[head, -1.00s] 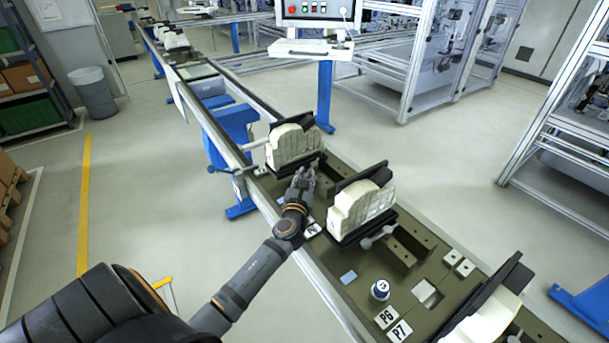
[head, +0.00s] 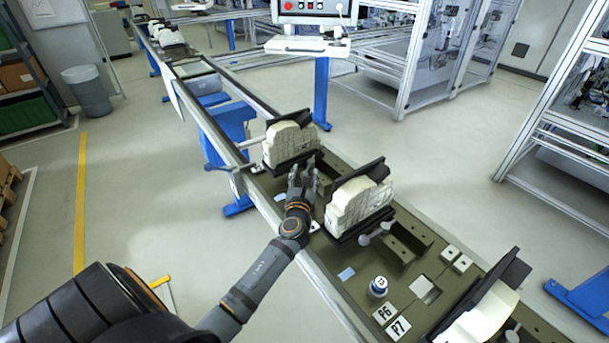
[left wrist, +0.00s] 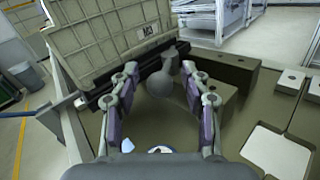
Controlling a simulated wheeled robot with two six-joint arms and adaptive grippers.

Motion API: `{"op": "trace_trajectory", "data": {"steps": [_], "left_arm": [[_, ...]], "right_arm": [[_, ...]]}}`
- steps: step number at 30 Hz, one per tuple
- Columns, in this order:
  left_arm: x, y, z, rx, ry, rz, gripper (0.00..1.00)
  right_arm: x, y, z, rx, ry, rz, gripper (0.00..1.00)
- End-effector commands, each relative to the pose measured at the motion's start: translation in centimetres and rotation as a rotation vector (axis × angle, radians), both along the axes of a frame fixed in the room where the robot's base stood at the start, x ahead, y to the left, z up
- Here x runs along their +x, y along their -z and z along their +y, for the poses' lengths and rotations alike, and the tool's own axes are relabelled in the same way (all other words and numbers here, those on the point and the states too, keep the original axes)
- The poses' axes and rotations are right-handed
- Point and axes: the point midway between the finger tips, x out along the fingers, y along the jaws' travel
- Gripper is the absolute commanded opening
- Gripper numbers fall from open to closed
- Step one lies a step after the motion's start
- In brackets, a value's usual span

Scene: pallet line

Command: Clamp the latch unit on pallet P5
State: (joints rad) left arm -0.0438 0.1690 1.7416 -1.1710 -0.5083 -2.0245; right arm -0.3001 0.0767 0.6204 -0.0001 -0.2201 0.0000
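A cream latch unit (head: 288,146) stands upright in a black holder on the line, just beyond my left gripper (head: 303,173). In the left wrist view, a cream ribbed unit (left wrist: 110,35) with a small label fills the upper left. A grey ball-ended lever (left wrist: 160,84) stands in front of its black base. My left gripper (left wrist: 159,70) is open, with one finger on each side of the ball; I cannot tell whether they touch it. A second cream unit (head: 358,205) stands nearer, with its own ball lever (head: 377,233). No P5 label is readable. My right gripper is not in view.
The olive pallet surface (head: 400,270) carries raised blocks, P6 and P7 labels (head: 391,321) and a blue-and-white round piece (head: 378,287). Another cream unit (head: 480,315) is at the lower right. A control panel (head: 315,12) stands behind the line.

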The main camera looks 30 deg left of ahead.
Motion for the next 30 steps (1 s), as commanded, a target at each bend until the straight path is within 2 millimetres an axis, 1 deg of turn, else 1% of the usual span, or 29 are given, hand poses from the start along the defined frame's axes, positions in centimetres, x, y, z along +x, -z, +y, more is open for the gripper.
{"op": "trace_trajectory", "data": {"steps": [5, 8, 11, 15, 18, 21, 25, 30], "left_arm": [[-0.1, 0.0, 0.0, 0.000, 0.000, -0.001, 0.47], [-0.8, 0.0, -0.5, -0.001, 0.001, 0.000, 0.47], [-2.6, 0.0, -1.3, -0.002, 0.001, 0.000, 0.47], [-5.8, 0.2, -2.9, -0.005, 0.000, 0.002, 0.47], [-7.9, 0.2, -3.9, -0.004, -0.001, 0.003, 0.47], [-9.4, 0.1, -4.7, -0.002, -0.002, 0.002, 0.47], [-10.5, 0.0, -5.3, -0.001, 0.000, 0.000, 0.47], [-10.8, 0.0, -5.4, 0.001, 0.000, 0.000, 0.47]], "right_arm": [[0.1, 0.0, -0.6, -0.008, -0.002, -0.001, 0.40], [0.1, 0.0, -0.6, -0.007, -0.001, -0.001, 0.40], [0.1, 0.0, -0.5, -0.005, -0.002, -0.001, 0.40], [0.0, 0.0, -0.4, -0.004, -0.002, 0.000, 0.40], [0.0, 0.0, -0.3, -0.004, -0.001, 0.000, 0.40], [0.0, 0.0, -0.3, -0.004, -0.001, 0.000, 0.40], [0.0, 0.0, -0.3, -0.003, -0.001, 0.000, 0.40], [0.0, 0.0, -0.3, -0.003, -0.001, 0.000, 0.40]]}}
